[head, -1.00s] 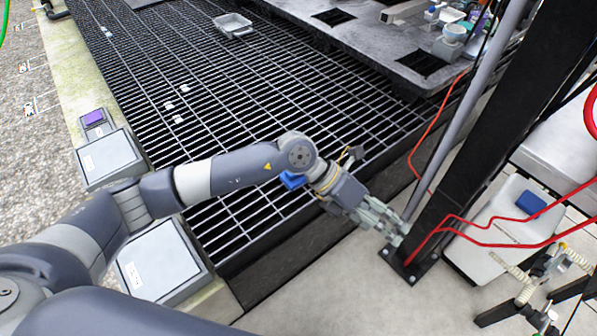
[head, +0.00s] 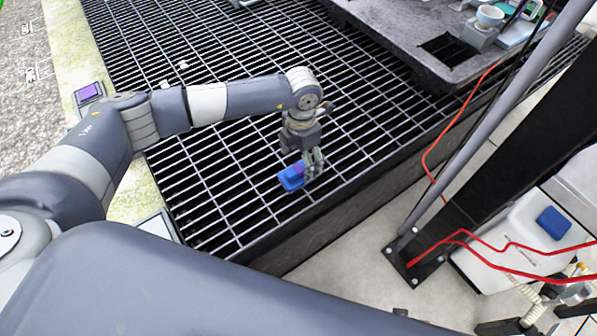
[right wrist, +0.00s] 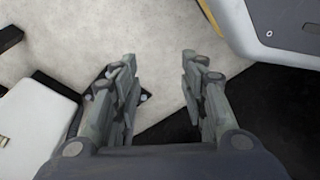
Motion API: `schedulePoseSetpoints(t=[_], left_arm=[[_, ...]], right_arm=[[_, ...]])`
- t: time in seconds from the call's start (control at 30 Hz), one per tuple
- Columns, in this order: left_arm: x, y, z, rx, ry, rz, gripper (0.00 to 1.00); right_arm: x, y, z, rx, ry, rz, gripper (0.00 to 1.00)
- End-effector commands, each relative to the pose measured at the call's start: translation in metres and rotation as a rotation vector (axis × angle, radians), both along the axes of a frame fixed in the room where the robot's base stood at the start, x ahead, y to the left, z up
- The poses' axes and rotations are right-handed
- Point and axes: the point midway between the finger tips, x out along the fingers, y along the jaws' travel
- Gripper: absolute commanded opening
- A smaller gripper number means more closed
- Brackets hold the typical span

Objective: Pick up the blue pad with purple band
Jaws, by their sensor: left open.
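The blue pad with a purple band (head: 291,179) lies on the dark metal grating in the head view. My left gripper (head: 312,162) points down right at its upper right side, its jaws open. A finger overlaps the pad's right end in the picture, and I cannot tell whether they touch. My right gripper (right wrist: 158,75) shows in the right wrist view with its fingers wide apart and nothing between them.
A plain blue pad (head: 553,222) sits on a white container (head: 520,248) at the right. A purple-topped box (head: 89,92) stands on the left ledge. A grey platform (head: 400,32) is at the back. A slanted pole (head: 500,118) and red cables (head: 500,245) occupy the right.

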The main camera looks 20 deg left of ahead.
Motion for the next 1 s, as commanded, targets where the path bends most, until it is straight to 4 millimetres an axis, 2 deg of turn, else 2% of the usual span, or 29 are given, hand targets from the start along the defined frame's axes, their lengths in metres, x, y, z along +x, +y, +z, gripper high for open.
schedulePoseSetpoints(t=[0.23,0.5,0.73,0.93,1.0], left_arm=[[-0.001,0.004,-0.021,0.001,0.001,0.0,0.78],[-0.002,0.007,-0.059,-0.001,0.0,-0.001,0.78],[-0.001,0.008,-0.06,-0.002,-0.001,-0.001,0.78],[-0.001,0.008,-0.06,-0.002,-0.001,-0.001,0.32],[-0.001,0.008,-0.06,-0.002,-0.001,-0.001,0.3]], right_arm=[[0.003,0.0,0.004,0.0,-0.002,-0.001,0.4],[0.012,0.002,0.018,0.001,-0.014,-0.002,0.4],[0.011,0.001,0.019,0.0,-0.009,-0.003,0.4],[0.011,0.001,0.019,0.0,-0.009,-0.003,0.4],[0.011,0.001,0.019,0.0,-0.009,-0.003,0.4]])
